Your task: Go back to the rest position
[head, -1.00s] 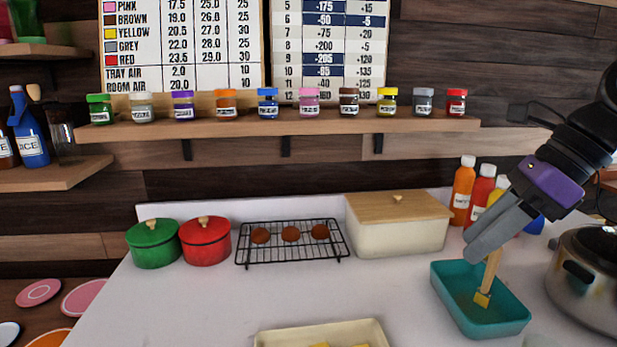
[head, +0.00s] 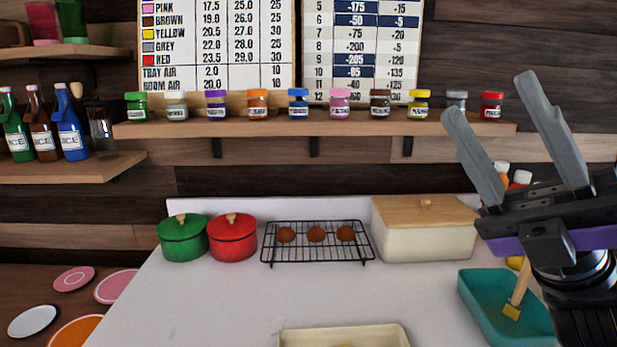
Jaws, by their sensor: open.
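My gripper (head: 491,96) is raised at the right of the head view, its two grey fingers pointing up and to the left. The fingers are wide apart with nothing between them. It stands in front of the wall and the right end of the jar shelf, apart from the things on the counter. A teal tray (head: 483,305) lies below it with a wooden-handled tool (head: 518,287) resting in it. My gripper and arm hide part of the tray's right side and most of the bottles (head: 522,177) behind.
A cream lidded box (head: 424,232), a black rack (head: 318,254) with brown round items, a red pot (head: 232,238) and a green pot (head: 183,239) line the counter's back. A cream tray (head: 300,338) is at the front. The shelf (head: 330,127) holds several jars. The counter's left middle is clear.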

